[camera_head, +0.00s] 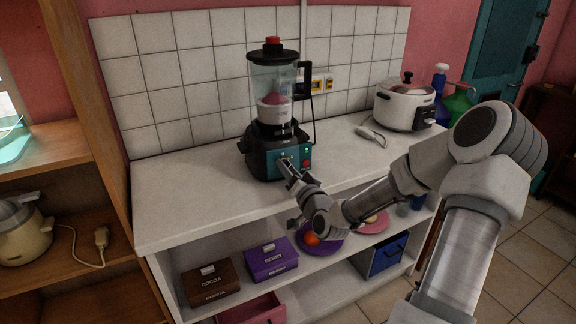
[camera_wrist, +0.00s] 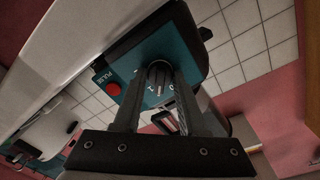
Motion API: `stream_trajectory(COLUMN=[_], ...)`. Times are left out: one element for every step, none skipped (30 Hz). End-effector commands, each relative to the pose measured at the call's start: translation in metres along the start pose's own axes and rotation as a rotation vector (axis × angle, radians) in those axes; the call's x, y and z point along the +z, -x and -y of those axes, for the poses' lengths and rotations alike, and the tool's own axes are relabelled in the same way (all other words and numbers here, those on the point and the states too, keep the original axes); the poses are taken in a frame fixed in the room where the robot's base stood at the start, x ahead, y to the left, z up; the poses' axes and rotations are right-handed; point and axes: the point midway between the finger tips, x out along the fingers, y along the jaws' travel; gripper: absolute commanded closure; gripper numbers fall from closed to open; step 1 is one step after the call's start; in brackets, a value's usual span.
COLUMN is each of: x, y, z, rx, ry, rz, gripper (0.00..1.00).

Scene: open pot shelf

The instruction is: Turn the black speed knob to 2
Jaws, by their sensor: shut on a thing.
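The blender (camera_head: 272,115) stands upright on the white counter, with a black base, a teal front panel and a clear jar holding pink and white contents. The black speed knob (camera_wrist: 158,72) is on the teal panel (camera_wrist: 138,58) and shows in the wrist view between my fingertips. Markings that look like 0 and 1 are visible beside it; a 2 cannot be made out. My gripper (camera_head: 289,170) reaches the panel from the front and is shut on the knob. In the head view my fingers hide the knob.
A red PULSE button (camera_wrist: 113,89) sits close beside the knob. A white cooker (camera_head: 404,104) and bottles (camera_head: 459,103) stand to the right on the counter (camera_head: 190,205). Boxes (camera_head: 271,258) and plates fill the shelf below. The counter's left part is clear.

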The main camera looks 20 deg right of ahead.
Motion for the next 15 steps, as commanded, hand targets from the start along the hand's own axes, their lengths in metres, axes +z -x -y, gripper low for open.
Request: stream_trajectory(x=[-0.0018,-0.0019,-0.0019,-0.0018,-0.0017,-0.0018,-0.0019,-0.0019,-0.0017,-0.0017,-0.0018,-0.0017,-0.0016,-0.0015,-0.0016], y=[0.0,0.0,0.0,0.0,0.0,0.0001,0.0001,0.0001,0.0001,0.0001,0.0001,0.0001,0.0002,0.0002,0.0002], z=[0.0014,0.0014,0.0013,0.0012,0.0011,0.0011,0.0011,0.001,0.0008,0.0007,0.0007,0.0006,0.0005,0.0004,0.0005], rx=[0.0,0.0,0.0,0.0,0.0,0.0,0.0,0.0,0.001,0.001,0.001,0.001,0.001,0.001,0.001], ry=[-0.045,-0.072,-0.11,-0.139,-0.168,-0.206,-0.235,-0.263,-0.302,-0.33,-0.359,-0.397,-0.426,-0.454,-0.492], rz=[0.0,0.0,0.0,0.0,0.0,0.0,0.0,0.0,0.0,-0.001,-0.001,-0.001,-0.001,-0.001,-0.001], gripper=[1.0,1.0,1.0,1.0,1.0,1.0,1.0,1.0,1.0,1.0,1.0,1.0,1.0,1.0,1.0])
